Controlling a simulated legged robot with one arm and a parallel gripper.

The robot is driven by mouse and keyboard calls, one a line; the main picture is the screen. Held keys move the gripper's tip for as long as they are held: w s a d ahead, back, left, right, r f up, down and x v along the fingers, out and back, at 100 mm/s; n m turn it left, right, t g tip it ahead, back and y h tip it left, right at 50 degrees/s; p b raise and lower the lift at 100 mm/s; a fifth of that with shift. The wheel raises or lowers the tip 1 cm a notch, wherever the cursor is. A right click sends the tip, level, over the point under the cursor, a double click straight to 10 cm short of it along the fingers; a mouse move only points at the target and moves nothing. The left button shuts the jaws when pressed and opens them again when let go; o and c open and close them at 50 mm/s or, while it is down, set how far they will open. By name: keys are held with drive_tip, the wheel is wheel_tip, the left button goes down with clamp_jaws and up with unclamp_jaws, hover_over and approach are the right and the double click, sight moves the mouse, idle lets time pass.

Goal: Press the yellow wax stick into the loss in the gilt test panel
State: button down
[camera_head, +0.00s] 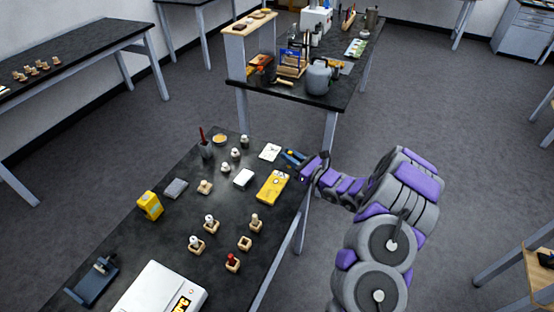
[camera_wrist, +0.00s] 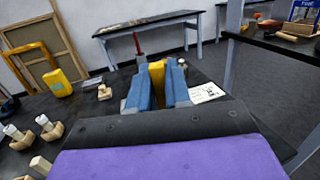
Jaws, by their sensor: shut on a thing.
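My gripper (camera_head: 294,158) is over the right edge of the dark table, its blue fingers pointing left. In the wrist view, my gripper (camera_wrist: 157,90) is shut on a yellow piece (camera_wrist: 157,74), which looks like the yellow wax stick. The fingers hide most of it, and its tip cannot be made out in the head view. A flat yellow panel (camera_head: 271,188) with pale and dark marks lies just in front of the gripper in the head view. It seems to be the gilt test panel; the loss is too small to tell for certain.
A white card (camera_head: 270,152) lies beside the fingers. A yellow container (camera_head: 150,205) is at the left. A second bench (camera_head: 300,98) stands behind.

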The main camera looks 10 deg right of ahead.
drive_tip(key=w+a+f+n+g+y, duration=0.2)
drive_tip(key=a+f+n+g+y, duration=0.1)
drive_tip(key=a+y, duration=0.1)
drive_tip(key=shift+w+a+f+g, duration=0.15)
drive_tip(key=shift+a+f+g, duration=0.1)
drive_tip(key=shift+f+g, duration=0.1)
drive_tip(key=shift+b, duration=0.3)
drive_tip(key=shift+f+b, duration=1.35)
drive_tip(key=shift+f, duration=1.3)
drive_tip(key=shift+f+b, duration=0.15)
drive_tip(key=shift+b, duration=0.15)
drive_tip(key=shift+f+b, duration=0.2)
drive_tip(key=shift+b, duration=0.2)
idle(1.6)
drive_tip(key=shift+r, duration=0.15)
drive_tip(key=shift+r+p, duration=0.6)
drive_tip(key=shift+r, duration=1.85)
